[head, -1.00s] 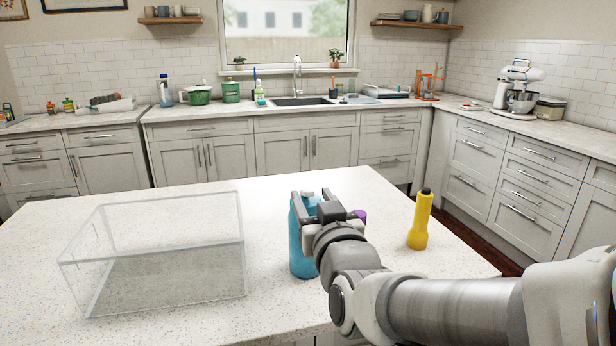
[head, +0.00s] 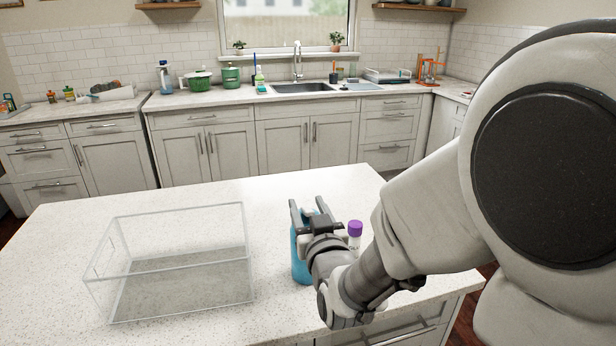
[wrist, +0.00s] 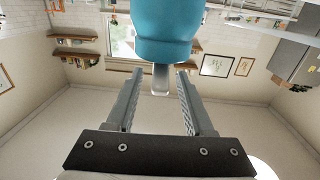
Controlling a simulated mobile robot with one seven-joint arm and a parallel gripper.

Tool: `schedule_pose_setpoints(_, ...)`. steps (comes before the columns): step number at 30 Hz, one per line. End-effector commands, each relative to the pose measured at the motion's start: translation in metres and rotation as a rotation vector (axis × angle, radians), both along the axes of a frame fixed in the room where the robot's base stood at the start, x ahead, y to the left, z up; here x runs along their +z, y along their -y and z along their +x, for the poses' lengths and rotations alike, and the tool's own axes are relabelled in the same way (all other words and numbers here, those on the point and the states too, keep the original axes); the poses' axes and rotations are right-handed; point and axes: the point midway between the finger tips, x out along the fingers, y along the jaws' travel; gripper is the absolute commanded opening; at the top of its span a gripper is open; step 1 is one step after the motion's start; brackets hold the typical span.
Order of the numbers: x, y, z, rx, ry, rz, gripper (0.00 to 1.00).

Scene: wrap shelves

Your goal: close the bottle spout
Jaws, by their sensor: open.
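The blue bottle (head: 300,262) stands upright on the white counter, partly hidden behind my gripper in the head view. In the wrist view the bottle (wrist: 165,28) fills the top middle, with its pale, translucent spout (wrist: 160,80) pointing back toward the gripper's palm. My gripper (head: 308,207) is at the top of the bottle in the head view. In the wrist view the gripper (wrist: 159,75) is open, with one finger on each side of the spout. Gaps show between the spout and both fingers. Whether the spout is up or pressed down is hard to tell.
A clear open box (head: 180,207) sits on the counter to the left. A bottle with a purple cap (head: 355,228) stands close to the right of my gripper, partly behind my arm. The counter (head: 80,215) between box and edges is bare.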

Motion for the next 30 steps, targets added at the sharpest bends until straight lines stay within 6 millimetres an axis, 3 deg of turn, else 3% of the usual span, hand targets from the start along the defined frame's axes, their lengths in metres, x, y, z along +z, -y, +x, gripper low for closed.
schedule_pose_setpoints(6, 0.0000, -0.0025, 0.0122, -0.001, 0.001, -0.001, 0.53)
schedule_pose_setpoints(16, -0.0006, -0.0029, 0.0139, -0.001, 0.001, 0.000, 0.53)
schedule_pose_setpoints(25, -0.0005, -0.0029, 0.0138, -0.001, 0.001, 0.000, 0.00)
schedule_pose_setpoints(30, -0.0005, -0.0030, 0.0138, 0.000, 0.001, 0.000, 0.00)
